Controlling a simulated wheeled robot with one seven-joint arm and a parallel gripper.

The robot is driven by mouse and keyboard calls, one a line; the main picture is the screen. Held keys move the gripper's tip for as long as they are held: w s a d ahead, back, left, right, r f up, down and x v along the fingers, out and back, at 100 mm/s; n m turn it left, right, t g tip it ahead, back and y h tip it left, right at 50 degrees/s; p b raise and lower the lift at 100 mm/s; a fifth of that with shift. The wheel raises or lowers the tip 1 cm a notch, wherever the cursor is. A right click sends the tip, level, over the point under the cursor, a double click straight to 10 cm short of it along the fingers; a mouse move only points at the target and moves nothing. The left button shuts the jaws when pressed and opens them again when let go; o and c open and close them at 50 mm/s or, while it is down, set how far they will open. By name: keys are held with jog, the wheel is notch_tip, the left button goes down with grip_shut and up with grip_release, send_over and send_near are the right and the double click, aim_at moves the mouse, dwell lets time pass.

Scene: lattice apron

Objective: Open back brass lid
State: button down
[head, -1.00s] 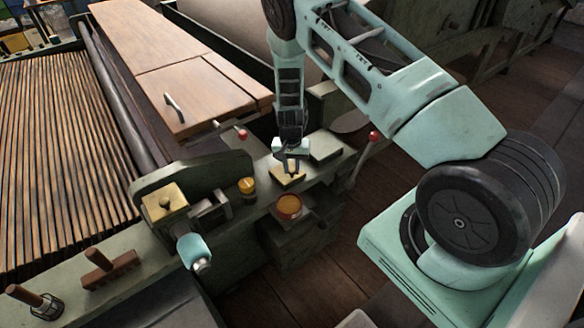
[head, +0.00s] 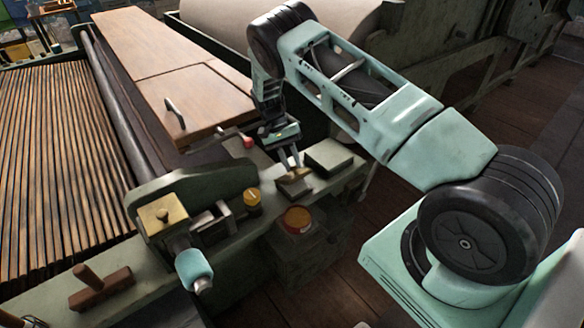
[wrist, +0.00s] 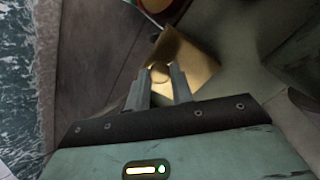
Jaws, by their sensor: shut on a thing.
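The back brass lid (head: 296,188) is a small square plate on the green machine ledge, beside a green block. In the head view it looks partly raised and tilted, though it is small and partly hidden by the fingers. My gripper (head: 291,164) comes down on it at a slant. In the wrist view the brass lid (wrist: 190,62) fills the space beyond my gripper (wrist: 158,80), whose two fingers are shut on the lid's small round knob (wrist: 159,73). Another brass lid (head: 162,214) sits flat on a box nearer the front, with its own small knob.
A green block (head: 329,154) stands right of the back lid. A red-ended lever (head: 248,142) is to the left. A wooden panel with a handle (head: 175,113) lies behind.

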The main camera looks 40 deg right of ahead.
aim_at(291, 174)
jog(key=shift+w, duration=0.15)
dwell(0.3)
jog(key=c, duration=1.2)
grip_release()
jog(key=shift+r, duration=0.1)
notch_tip(291, 174, up, 10)
jog(key=b, duration=0.2)
